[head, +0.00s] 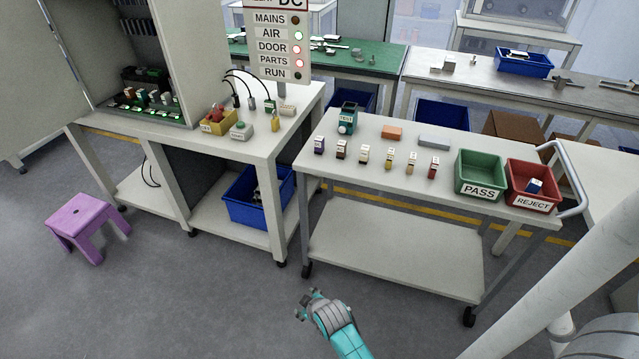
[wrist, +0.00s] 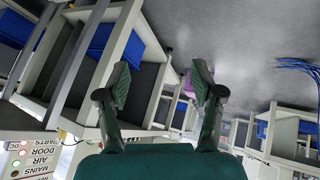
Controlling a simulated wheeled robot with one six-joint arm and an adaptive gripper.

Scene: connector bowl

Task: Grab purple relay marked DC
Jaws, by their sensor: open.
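A small purple relay with a pale top (head: 319,145) stands at the left end of a row of several relays on the white cart top (head: 330,178). Its marking is too small to read. My gripper (head: 308,302) is low over the floor in front of the cart, well apart from the relays. In the wrist view, my gripper's two fingers (wrist: 162,82) are spread with nothing between them. No relay can be made out in the wrist view.
A green PASS bin (head: 480,165) and a red REJECT bin (head: 530,176) stand at the cart's right end. A teal device (head: 348,118) stands behind the row. A workbench (head: 265,142) stands left of the cart. A purple stool (head: 80,222) stands on the otherwise open floor.

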